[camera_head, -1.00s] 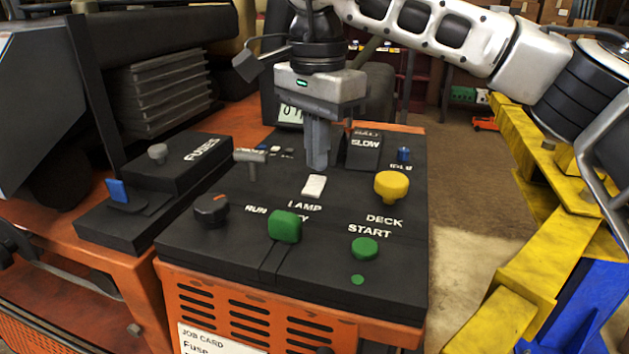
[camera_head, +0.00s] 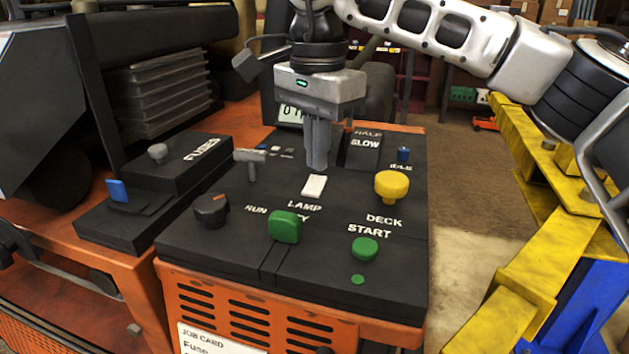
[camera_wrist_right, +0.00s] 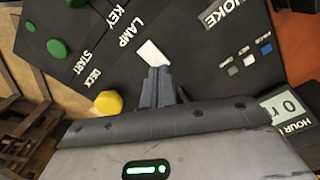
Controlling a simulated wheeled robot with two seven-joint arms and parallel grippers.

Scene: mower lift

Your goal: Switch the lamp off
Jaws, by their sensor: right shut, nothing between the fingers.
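The lamp switch (camera_head: 314,186) is a white rocker on the black control panel, just behind the printed word LAMP. It also shows in the right wrist view (camera_wrist_right: 151,54), right at the fingertips. My right gripper (camera_head: 317,166) points down with its fingers together and nothing between them. In the head view its tips are just behind the switch, close to its far edge. In the right wrist view the fingertips (camera_wrist_right: 158,68) overlap the switch's near end; I cannot tell whether they touch it. My left gripper is not in view.
Around the switch are a yellow DECK knob (camera_head: 391,186), a green key (camera_head: 284,226), a green START button (camera_head: 364,249), a black RUN knob (camera_head: 211,210) and a grey T-handle (camera_head: 250,163). A fuse box (camera_head: 185,165) stands left. A yellow lift frame (camera_head: 540,270) stands right.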

